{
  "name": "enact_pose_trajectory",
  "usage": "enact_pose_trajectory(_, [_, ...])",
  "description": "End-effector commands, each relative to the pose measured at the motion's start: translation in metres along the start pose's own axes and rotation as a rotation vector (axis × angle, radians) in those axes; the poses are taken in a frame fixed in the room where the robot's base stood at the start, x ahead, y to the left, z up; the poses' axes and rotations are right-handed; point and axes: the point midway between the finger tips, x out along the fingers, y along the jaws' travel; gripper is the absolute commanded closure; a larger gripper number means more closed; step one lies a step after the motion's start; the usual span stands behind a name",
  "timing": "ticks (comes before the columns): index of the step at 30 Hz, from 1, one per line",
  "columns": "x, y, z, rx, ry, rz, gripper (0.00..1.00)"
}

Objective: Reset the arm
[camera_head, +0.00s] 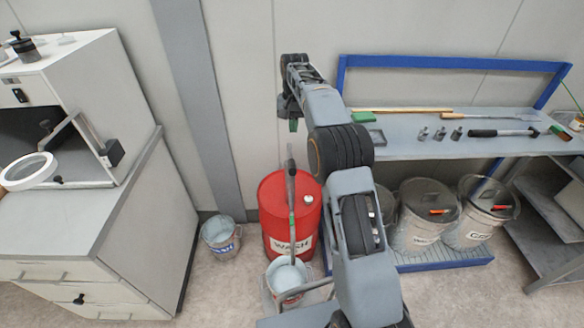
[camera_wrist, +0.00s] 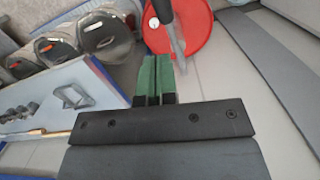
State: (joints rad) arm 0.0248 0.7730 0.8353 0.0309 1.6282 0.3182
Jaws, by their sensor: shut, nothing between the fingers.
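My arm (camera_head: 342,200) reaches up and forward from the bottom of the head view, bent at its joints. My gripper (camera_head: 293,125) points down at the far end, above the red drum. In the wrist view my gripper (camera_wrist: 159,77) shows two green fingers side by side, shut with nothing between them. The red drum (camera_head: 275,205), marked WASH, stands below on the floor. A long-handled tool (camera_head: 291,190) stands upright in front of the drum, its lower end in a bucket (camera_head: 287,276). My gripper is apart from the tool.
A blue-framed bench (camera_head: 420,146) at right carries several tools and a green block (camera_head: 363,117). Lidded bins (camera_head: 427,200) stand below it. A white cabinet (camera_head: 120,230) stands at left, with a small bucket (camera_head: 221,236) beside it. A grey wall (camera_head: 240,90) is behind.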

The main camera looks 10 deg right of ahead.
Motion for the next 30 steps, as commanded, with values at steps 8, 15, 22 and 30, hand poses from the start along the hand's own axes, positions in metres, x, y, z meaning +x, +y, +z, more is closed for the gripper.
enact_pose_trajectory(8, [0.000, 0.000, 0.000, 0.000, 0.000, 0.000, 1.00])
enact_pose_trajectory(15, [0.002, -0.002, -0.007, -0.036, 0.039, -0.011, 1.00])
enact_pose_trajectory(22, [0.049, 0.008, 0.016, -0.133, 0.037, -0.001, 1.00])
enact_pose_trajectory(30, [0.036, 0.038, 0.112, -0.247, 0.150, -0.010, 1.00])
